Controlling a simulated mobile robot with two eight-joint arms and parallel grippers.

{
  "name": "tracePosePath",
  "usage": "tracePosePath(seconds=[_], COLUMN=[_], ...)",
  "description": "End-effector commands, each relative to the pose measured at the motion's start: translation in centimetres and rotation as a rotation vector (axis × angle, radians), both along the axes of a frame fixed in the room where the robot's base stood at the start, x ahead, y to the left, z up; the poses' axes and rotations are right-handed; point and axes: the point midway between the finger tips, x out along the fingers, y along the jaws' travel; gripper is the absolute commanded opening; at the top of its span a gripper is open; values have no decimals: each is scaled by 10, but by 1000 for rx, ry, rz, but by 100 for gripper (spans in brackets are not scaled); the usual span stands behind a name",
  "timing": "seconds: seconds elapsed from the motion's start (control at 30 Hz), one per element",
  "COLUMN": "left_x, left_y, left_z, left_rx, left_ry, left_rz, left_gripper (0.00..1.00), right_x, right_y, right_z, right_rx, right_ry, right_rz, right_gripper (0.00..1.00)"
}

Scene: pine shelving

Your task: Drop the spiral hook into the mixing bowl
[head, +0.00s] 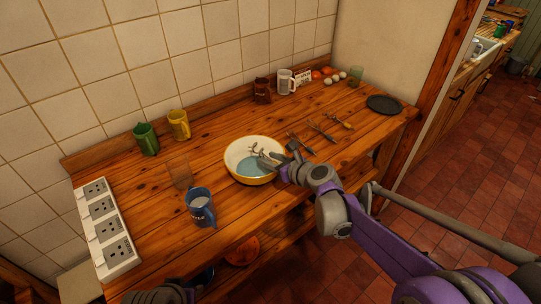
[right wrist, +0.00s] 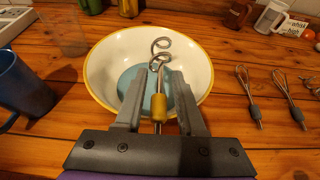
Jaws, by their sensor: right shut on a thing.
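The white mixing bowl with a yellow rim (head: 229,160) stands on the wooden counter, with a blue area at its bottom; it also shows in the right wrist view (right wrist: 100,72). My right gripper (head: 268,161) is over the bowl's right side. In the right wrist view my right gripper (right wrist: 158,92) is shut on the spiral hook (right wrist: 159,106), gripping its yellow handle. The hook's metal coil points away over the bowl's inside. Whether it touches the bowl is unclear. A grey part of my left arm shows at the bottom left; its jaws are not visible.
A blue mug (head: 200,208) and a clear glass (head: 180,172) stand left of the bowl. Several whisks and utensils (head: 320,131) lie to its right. Green (head: 146,138) and yellow (head: 179,125) mugs stand behind. A power strip (head: 104,228) lies at the left. A dark plate (head: 384,104) lies far right.

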Motion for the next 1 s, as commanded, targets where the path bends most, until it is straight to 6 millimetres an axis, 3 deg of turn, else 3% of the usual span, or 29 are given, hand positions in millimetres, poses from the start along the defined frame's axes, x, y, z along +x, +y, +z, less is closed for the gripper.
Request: tracePosePath(seconds=[0.27,0.3,0.47,0.8,1.0], left_x=[0,0,0,0,-1], left_y=[0,0,0,0,0], left_z=[-1,-1,-1,-1,-2], left_rx=[0,0,0,0,0], left_ry=[0,0,0,1,1], left_rz=[0,0,0,0,0], left_gripper=[43,43,43,43,43], right_x=[0,0,0,-2,-22], right_y=[0,0,0,-1,-16], right_z=[-2,-2,-2,-1,9], right_rx=[0,-1,-1,-1,-2], right_ry=[-1,-1,-1,-1,0], right_rz=[0,0,0,0,-1], right_gripper=[0,44,73,74,74])
